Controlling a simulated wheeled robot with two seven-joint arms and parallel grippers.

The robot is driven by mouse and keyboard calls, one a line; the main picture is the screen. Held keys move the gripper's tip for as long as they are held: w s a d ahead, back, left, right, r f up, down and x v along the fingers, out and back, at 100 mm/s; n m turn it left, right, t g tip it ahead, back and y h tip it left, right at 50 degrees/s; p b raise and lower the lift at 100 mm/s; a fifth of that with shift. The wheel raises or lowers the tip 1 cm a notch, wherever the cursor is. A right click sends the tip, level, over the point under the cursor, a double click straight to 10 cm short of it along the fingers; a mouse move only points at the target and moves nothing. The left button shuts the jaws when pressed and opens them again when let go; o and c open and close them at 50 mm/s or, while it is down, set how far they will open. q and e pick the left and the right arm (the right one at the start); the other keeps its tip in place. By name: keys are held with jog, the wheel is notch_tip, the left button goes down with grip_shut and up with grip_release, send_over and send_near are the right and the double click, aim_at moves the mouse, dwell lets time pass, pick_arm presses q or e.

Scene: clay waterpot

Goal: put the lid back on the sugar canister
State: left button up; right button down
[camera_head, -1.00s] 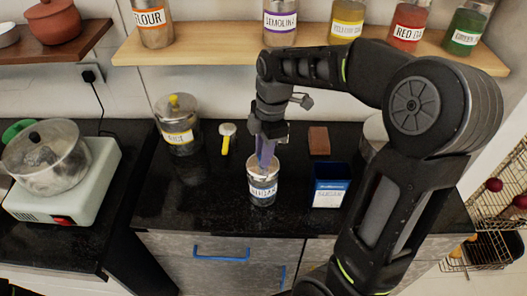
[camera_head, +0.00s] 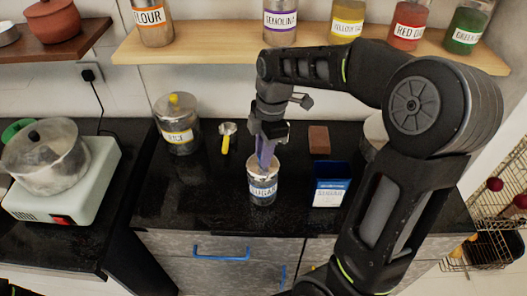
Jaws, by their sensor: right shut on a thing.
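The sugar canister (camera_head: 263,190) stands upright on the black counter, a clear jar with a label. My right gripper (camera_head: 265,163) points down over its mouth, with purple-blue fingers shut on the lid (camera_head: 254,168). A pale rim of the lid shows around the fingertips, at the canister's top. The fingers hide the middle of the lid, and I cannot tell whether it is fully seated. My left gripper is not in view.
A blue box (camera_head: 331,188) stands right of the canister, with a brown block (camera_head: 318,140) behind it. A yellow-handled scoop (camera_head: 226,140) and a rice jar (camera_head: 179,130) are at the back left. Bare counter lies left of the canister. A shelf (camera_head: 220,48) with jars hangs above.

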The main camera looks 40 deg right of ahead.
jog(key=c, duration=0.7)
grip_release()
jog(key=shift+r+p, duration=2.45)
jog(key=shift+r, duration=1.05)
jog(key=shift+c, duration=0.3)
grip_shut()
